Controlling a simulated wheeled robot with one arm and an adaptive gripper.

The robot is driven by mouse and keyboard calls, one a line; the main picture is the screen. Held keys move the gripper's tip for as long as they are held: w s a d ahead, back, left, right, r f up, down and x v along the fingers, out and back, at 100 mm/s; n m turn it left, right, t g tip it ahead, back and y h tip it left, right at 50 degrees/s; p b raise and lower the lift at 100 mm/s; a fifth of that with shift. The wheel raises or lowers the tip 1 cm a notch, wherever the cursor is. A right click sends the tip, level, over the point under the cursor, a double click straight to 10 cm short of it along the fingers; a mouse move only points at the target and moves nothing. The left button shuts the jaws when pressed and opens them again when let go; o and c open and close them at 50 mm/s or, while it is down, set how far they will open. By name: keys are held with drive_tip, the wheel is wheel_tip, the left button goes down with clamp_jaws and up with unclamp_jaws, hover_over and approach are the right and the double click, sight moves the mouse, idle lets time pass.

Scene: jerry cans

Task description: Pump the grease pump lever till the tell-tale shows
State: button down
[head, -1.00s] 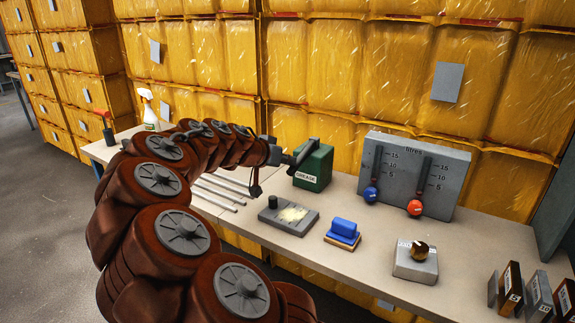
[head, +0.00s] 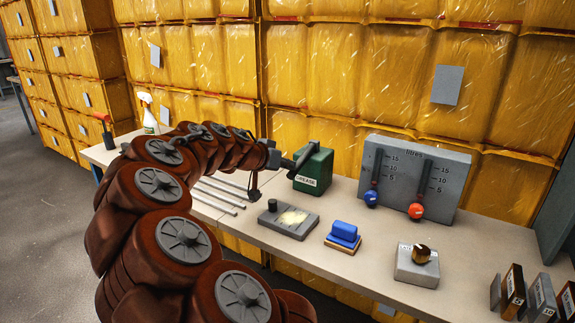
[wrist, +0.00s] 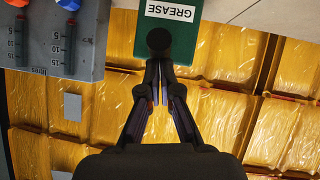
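The green grease pump (head: 316,172) with its white GREASE label stands at the back of the bench, and it also shows at the top of the wrist view (wrist: 212,38). A dark round knob (wrist: 159,41), seemingly the lever's end, is just past my fingertips in the wrist view. My gripper (wrist: 160,64) has its two fingers brought together at the tips, against or just short of the knob; I cannot tell if they touch it. In the head view my gripper (head: 294,161) is beside the pump's left side. I cannot make out a tell-tale.
A grey litres gauge board (head: 450,165) stands right of the pump. A grey plate with a dark knob (head: 289,219), a blue block (head: 344,231) and a grey box with a brass knob (head: 417,267) are nearer the front. Rods (head: 217,196) lie left. Yellow cans rise behind.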

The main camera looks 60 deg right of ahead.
drive_tip(key=d+r+v, duration=0.1)
drive_tip(key=v, duration=1.2)
drive_tip(key=shift+w+r, duration=0.25)
drive_tip(key=shift+r, duration=0.05)
drive_tip(key=shift+d, duration=0.1)
drive_tip(key=s+a+f+n+g+y, duration=0.1)
drive_tip(key=s+a+f+n+y, duration=0.45)
drive_tip(key=a, duration=0.65)
drive_tip(key=s+a+f+n+y, duration=0.3)
drive_tip(key=s+a+f+n, duration=0.3)
drive_tip(key=s+a+f, duration=0.45)
drive_tip(key=s+a+f+n+g+y, duration=0.1)
drive_tip(key=s+a+f+n+y, duration=0.4)
drive_tip(key=a, duration=0.8)
wheel_tip(320, 180, up, 18)
drive_tip(key=t+h+p, duration=0.1)
drive_tip(key=p, duration=1.6)
drive_tip(key=shift+f+t, duration=0.15)
drive_tip(key=shift+t, duration=0.15)
drive_tip(key=shift+d+h, duration=0.15)
drive_tip(key=shift+h, duration=0.1)
